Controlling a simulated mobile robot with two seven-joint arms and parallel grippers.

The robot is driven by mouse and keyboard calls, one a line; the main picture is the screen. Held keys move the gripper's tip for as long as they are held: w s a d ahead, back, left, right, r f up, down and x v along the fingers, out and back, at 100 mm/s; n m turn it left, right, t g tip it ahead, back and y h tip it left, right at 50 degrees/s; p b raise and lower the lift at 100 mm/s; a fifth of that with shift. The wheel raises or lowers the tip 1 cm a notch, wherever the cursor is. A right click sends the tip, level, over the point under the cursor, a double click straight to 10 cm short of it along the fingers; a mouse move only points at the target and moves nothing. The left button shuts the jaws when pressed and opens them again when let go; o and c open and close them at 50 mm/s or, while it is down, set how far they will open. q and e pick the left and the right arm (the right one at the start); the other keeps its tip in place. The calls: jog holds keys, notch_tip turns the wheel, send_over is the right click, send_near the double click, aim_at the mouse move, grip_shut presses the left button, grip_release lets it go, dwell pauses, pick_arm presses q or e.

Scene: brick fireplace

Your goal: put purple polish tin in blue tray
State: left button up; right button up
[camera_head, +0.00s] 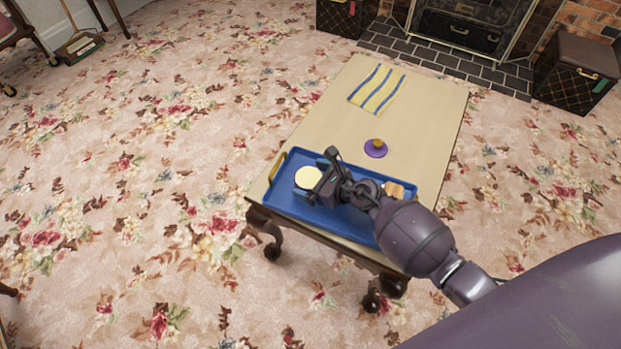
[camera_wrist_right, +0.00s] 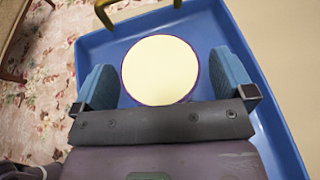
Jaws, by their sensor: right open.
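The blue tray (camera_head: 276,196) lies on the near end of a low table. A round tin with a pale cream top (camera_head: 308,177) is in the tray's left part; in the right wrist view the tin (camera_wrist_right: 160,70) shows a thin purple rim. My right gripper (camera_head: 322,181) is over the tray beside the tin. In the wrist view its two blue finger pads (camera_wrist_right: 162,78) stand apart on either side of the tin, with gaps, not gripping it. A small purple disc with a brown knob (camera_head: 376,149) sits on the table beyond the tray. My left gripper is out of view.
A tan and brown item (camera_head: 400,190) is at the tray's right end, partly behind my arm. A yellow tray handle (camera_head: 277,167) is at the left. A striped cloth (camera_head: 377,90) lies at the table's far end. The table top (camera_head: 430,110) is otherwise mostly clear.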

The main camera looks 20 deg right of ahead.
jog(key=p+v, duration=0.2)
jog(key=v, duration=0.8)
jog(key=shift+s+d+r, duration=0.15)
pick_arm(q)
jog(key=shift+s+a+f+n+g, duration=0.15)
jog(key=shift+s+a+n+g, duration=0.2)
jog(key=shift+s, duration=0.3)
pick_arm(e)
jog(key=shift+s+d, duration=0.15)
jog(key=shift+s, duration=0.2)
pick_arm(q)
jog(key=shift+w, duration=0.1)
